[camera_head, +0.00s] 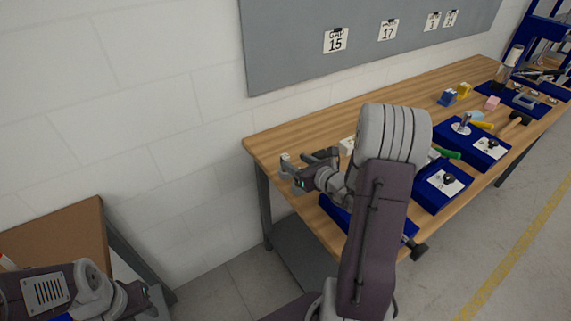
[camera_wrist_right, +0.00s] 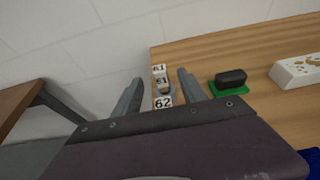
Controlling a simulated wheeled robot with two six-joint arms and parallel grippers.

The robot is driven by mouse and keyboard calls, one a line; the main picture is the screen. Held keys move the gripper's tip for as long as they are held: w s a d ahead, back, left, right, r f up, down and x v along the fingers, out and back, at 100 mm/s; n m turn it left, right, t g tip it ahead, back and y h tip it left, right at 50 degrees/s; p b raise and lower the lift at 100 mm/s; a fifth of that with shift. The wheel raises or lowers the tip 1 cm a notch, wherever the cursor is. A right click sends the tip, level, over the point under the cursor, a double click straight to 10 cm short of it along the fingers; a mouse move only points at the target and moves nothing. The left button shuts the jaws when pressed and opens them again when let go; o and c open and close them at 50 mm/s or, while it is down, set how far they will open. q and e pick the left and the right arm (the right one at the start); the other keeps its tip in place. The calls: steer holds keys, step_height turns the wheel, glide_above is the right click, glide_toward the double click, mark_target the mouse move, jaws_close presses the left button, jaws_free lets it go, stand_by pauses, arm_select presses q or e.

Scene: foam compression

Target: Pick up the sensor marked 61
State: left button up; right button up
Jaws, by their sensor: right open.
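In the right wrist view, a small white sensor marked 61 (camera_wrist_right: 160,70) stands near the left end of the wooden table. Just nearer is a white piece marked 62 (camera_wrist_right: 163,102), with a small rounded part behind it. My right gripper (camera_wrist_right: 160,77) is open, its two fingers on either side of these pieces in the picture; I cannot tell how far above them it is. In the head view my right gripper (camera_head: 292,169) is over the table's left end, beside a small white piece (camera_head: 286,157). My left gripper (camera_head: 143,299) is low at the left, away from the table; its jaws are unclear.
A black block on a green base (camera_wrist_right: 230,82) and a white box with brown marks (camera_wrist_right: 297,70) lie right of the sensors. Several blue trays, one here (camera_head: 437,186), line the table's front. A grey board (camera_head: 290,50) hangs on the wall behind. A brown surface (camera_head: 60,240) is at left.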

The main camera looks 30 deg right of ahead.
mark_target(287, 158)
steer(key=p+x, duration=0.1)
steer(key=x, duration=0.5)
steer(key=shift+f, duration=0.15)
steer(key=shift+s+a, duration=0.1)
steer(key=shift+s, duration=0.05)
jaws_close()
